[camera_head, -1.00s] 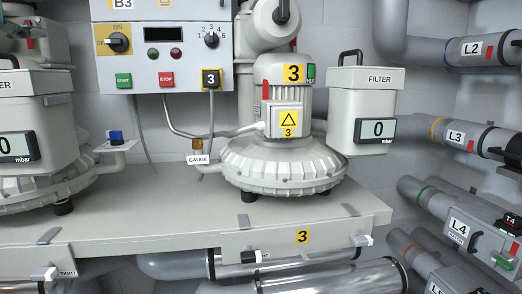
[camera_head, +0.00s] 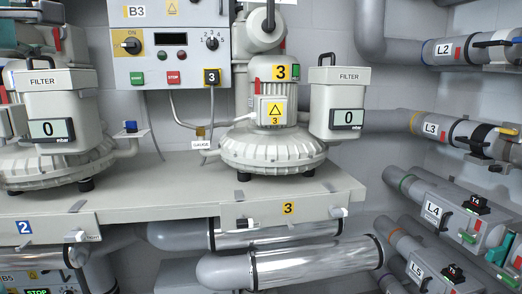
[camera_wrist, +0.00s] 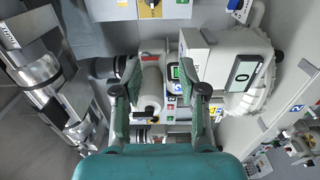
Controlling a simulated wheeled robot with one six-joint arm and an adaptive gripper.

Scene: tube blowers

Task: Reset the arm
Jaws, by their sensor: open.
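My gripper (camera_wrist: 160,92) shows in the wrist view with its two dark fingers spread wide apart and nothing between them. Behind the gap, machinery with a grey-white cylinder (camera_wrist: 149,92) and small coloured labels is visible at some distance.
Blower 3 (camera_head: 272,150) sits on a grey bench (camera_head: 190,190) below a control box (camera_head: 172,45). A filter canister (camera_head: 338,100) reading 0 stands at its right. Pipes L2 (camera_head: 470,50), L3 (camera_head: 432,127) and L4 (camera_head: 432,210) line the right wall. Silver pipes (camera_head: 300,262) run under the bench.

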